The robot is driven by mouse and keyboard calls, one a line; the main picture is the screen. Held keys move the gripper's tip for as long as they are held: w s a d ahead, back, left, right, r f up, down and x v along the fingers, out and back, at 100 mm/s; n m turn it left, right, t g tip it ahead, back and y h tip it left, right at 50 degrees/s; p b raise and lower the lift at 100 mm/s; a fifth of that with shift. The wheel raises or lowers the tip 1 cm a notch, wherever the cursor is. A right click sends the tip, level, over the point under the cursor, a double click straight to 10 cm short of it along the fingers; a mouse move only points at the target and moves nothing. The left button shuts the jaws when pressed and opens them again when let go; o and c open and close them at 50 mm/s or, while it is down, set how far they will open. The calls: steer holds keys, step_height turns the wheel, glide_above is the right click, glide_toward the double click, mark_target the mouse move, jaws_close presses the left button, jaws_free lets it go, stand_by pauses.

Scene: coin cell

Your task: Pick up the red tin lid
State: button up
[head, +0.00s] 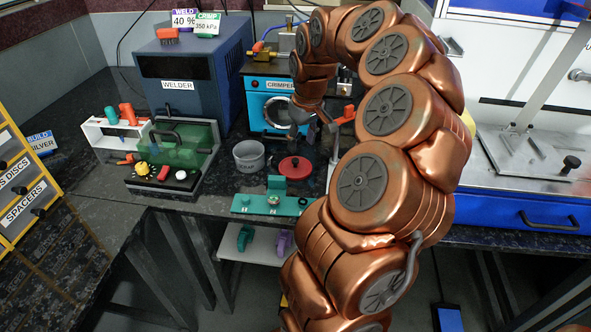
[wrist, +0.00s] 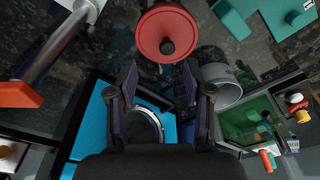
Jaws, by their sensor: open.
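The red tin lid (head: 295,167) lies on the dark worktop in front of the crimper in the head view. It is a round red disc with a dark knob at its centre. It also shows at the top middle of the wrist view (wrist: 152,30). My gripper (wrist: 160,78) is open and empty, its two dark fingers spread. In the wrist view the lid is beyond the fingertips, apart from them. In the head view my gripper (head: 297,128) is above and behind the lid, near the crimper, and looks small there.
A grey tin (head: 249,157) stands left of the lid. A teal fixture (head: 270,204) lies at the front edge. The crimper (head: 268,108) is close behind my gripper. An orange-tipped lever (head: 347,114) is at its right. The welder's green-shielded station (head: 180,150) is further left.

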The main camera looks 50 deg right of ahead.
mark_target(296, 160)
steer(key=shift+w+a+f+p, duration=0.1)
steer(key=shift+w+f, duration=0.15)
steer(key=shift+f, duration=0.85)
steer(key=shift+w+a+f+p, duration=0.15)
steer(key=shift+w+f, duration=0.1)
steer(key=shift+f, duration=0.8)
steer(key=shift+w+a+f+p, duration=0.1)
steer(key=shift+w+f, duration=0.15)
steer(key=shift+f, duration=0.85)
steer(key=shift+c, duration=0.3)
jaws_close()
